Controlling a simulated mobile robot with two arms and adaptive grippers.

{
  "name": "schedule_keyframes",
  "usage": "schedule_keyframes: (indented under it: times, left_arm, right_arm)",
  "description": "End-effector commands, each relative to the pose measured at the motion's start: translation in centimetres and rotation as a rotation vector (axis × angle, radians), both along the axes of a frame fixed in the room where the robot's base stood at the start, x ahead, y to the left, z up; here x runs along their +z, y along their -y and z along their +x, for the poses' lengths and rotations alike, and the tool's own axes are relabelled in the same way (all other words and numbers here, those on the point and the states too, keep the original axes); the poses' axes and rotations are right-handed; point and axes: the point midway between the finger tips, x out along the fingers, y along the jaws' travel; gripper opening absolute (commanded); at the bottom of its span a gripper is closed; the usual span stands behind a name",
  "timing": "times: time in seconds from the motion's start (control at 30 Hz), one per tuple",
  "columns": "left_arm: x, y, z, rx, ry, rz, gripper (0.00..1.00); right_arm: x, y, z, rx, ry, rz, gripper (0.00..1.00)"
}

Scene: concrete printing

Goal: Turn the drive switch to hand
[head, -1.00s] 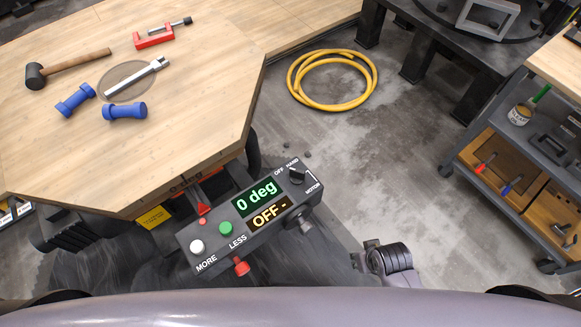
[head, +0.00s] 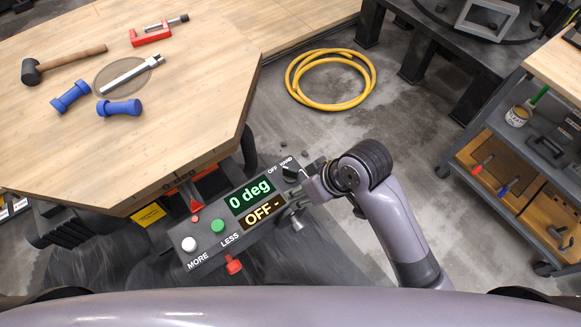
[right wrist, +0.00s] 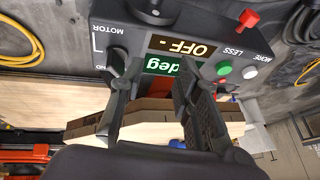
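The drive switch (head: 290,173) is a black knob at the far right end of the grey control box (head: 206,247), by the OFF, HAND and MOTOR labels. The display (head: 262,211) reads "0 deg" and "OFF -". My right gripper (head: 303,190) is over this end of the box, close to the switch and covering the MOTOR label. In the right wrist view its two fingers (right wrist: 158,70) are apart with nothing between them. There the switch is partly hidden behind the left finger; I cannot tell whether they touch. My left gripper is not in view.
The box carries a white button (head: 189,244), a green button (head: 217,226) and a red knob (head: 233,265). A wooden table (head: 200,110) with tools stands beyond it. A yellow hose (head: 330,103) lies on the floor. A cart (head: 500,190) stands at the right.

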Motion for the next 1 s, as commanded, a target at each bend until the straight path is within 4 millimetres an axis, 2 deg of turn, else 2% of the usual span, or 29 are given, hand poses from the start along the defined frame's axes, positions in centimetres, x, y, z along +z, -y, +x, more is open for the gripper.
schedule_keyframes:
  times: [0.03, 0.1, 0.23, 0.37, 0.63, 0.8, 1.0]
  left_arm:
    - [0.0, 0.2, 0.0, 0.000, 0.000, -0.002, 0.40]
    - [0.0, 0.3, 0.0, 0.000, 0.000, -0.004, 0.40]
    - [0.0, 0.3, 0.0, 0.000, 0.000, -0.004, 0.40]
    - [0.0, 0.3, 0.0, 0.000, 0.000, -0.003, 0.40]
    - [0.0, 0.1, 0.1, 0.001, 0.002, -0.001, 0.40]
    - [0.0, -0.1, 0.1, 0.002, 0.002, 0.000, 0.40]
    - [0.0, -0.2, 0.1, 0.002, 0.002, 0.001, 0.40]
  right_arm:
    - [1.0, -1.5, 1.3, 0.070, 0.012, -0.008, 0.30]
    - [2.0, -3.3, 2.3, 0.173, 0.010, -0.029, 0.30]
    - [3.9, -5.2, 4.3, 0.348, 0.000, -0.114, 0.30]
    - [5.8, -5.2, 6.3, 0.467, -0.024, -0.236, 0.30]
    - [9.1, -3.1, 9.7, 0.545, -0.072, -0.428, 0.30]
    - [9.4, -2.5, 10.2, 0.551, -0.086, -0.460, 0.30]
    - [6.5, -2.5, 10.1, 0.552, -0.088, -0.461, 0.30]
